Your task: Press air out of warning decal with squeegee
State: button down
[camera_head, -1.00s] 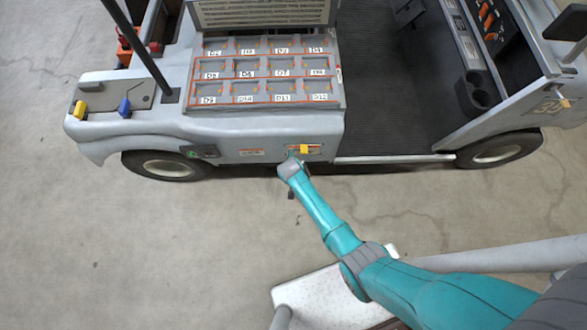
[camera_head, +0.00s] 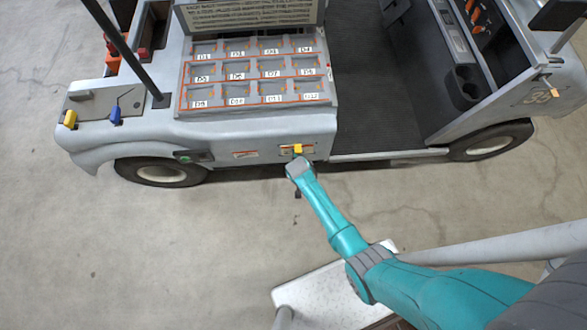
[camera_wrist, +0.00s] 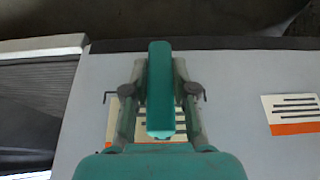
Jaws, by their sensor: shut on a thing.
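My gripper (camera_wrist: 160,115) is shut on the squeegee (camera_wrist: 165,85), a green bar between its two fingers in the wrist view. The warning decal (camera_wrist: 113,122), pale with dark lines and an orange band, is on the cart's grey side panel behind the fingers. They hide much of it. Whether the squeegee touches it I cannot tell. In the head view the decal (camera_head: 309,150) shows beside a small yellow piece (camera_head: 298,149), just above the end of my arm. The squeegee is not clear in the head view.
A second orange-banded label (camera_wrist: 292,112) is on the same panel; in the head view it lies left of my gripper. The grey cart (camera_head: 230,128) carries a tray of labelled compartments (camera_head: 255,108). Its wheels stand on bare concrete. A white platform (camera_head: 320,298) is in front.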

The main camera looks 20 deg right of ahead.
jog(key=shift+s+d+r, duration=0.1)
jog(key=shift+s+d, duration=0.05)
jog(key=shift+d, duration=0.55)
jog(key=shift+s+d, duration=0.1)
jog(key=shift+d, duration=0.6)
jog(key=shift+d, duration=0.1)
jog(key=shift+s+d, duration=0.3)
jog(key=shift+d, duration=0.5)
jog(key=shift+s+d, duration=0.25)
jog(key=shift+d, duration=0.5)
jog(key=s+a, duration=0.2)
jog(key=s, duration=0.5)
jog(key=shift+a, duration=0.15)
